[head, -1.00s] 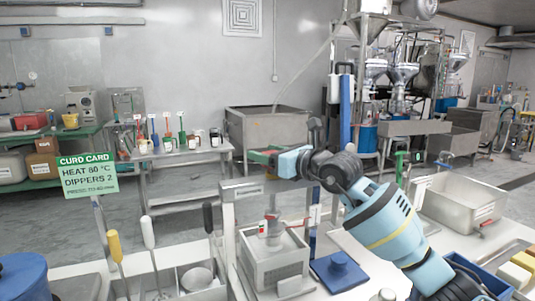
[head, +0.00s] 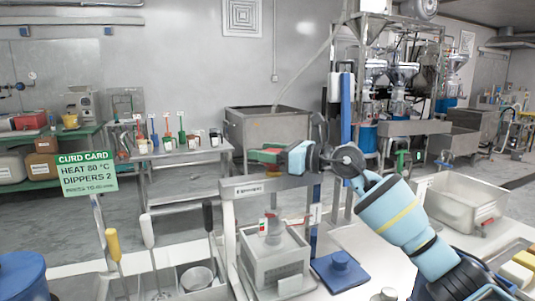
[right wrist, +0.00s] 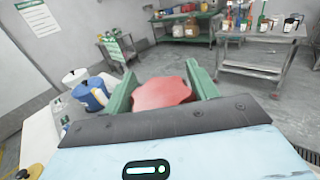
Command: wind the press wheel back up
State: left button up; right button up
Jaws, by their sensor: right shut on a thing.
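The red press wheel (right wrist: 163,93) sits between the green fingers of my right gripper (right wrist: 162,85) in the right wrist view. The fingers are shut on it, one on each side. In the head view the right gripper (head: 267,156) is above the crossbar (head: 275,186) of the grey press frame, and the wheel is mostly hidden there. Below the crossbar is a light grey square box (head: 272,262) with a grey piece on top. A small red-and-white marker (head: 264,226) shows at the box's upper edge. My left gripper is not in view.
A blue plate with a knob (head: 340,268) lies right of the press. A steel basin (head: 462,205) stands further right. Handled tools, one with a yellow grip (head: 113,244), stand at the left. A green card (head: 88,173) is at the left.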

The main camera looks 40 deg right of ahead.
jog(key=n+g+y, duration=0.1)
jog(key=y, duration=0.1)
jog(key=n+g+y, duration=0.1)
jog(key=n+g, duration=0.1)
jog(key=n+g+y, duration=0.1)
jog(key=g+y, duration=0.1)
jog(key=shift+s+a+r+n+y, duration=0.1)
jog(key=shift+s+a+n+y, duration=0.1)
jog(key=shift+a+n+y, duration=0.15)
jog(key=shift+s+a+n+g+y, duration=0.15)
jog(key=shift+n+g+y, duration=0.5)
jog(key=shift+n+g, duration=0.4)
jog(key=shift+s+d+n+g+y, duration=0.1)
jog(key=shift+n+g+y, duration=0.55)
jog(key=shift+g, duration=0.6)
jog(key=shift+s+f+n+g+b, duration=0.1)
jog(key=shift+f+n+g+b, duration=0.2)
jog(key=shift+n+g, duration=0.5)
jog(key=o, duration=1)
jog(key=shift+a+r, duration=0.1)
jog(key=shift+r, duration=0.05)
jog(key=shift+m, duration=0.25)
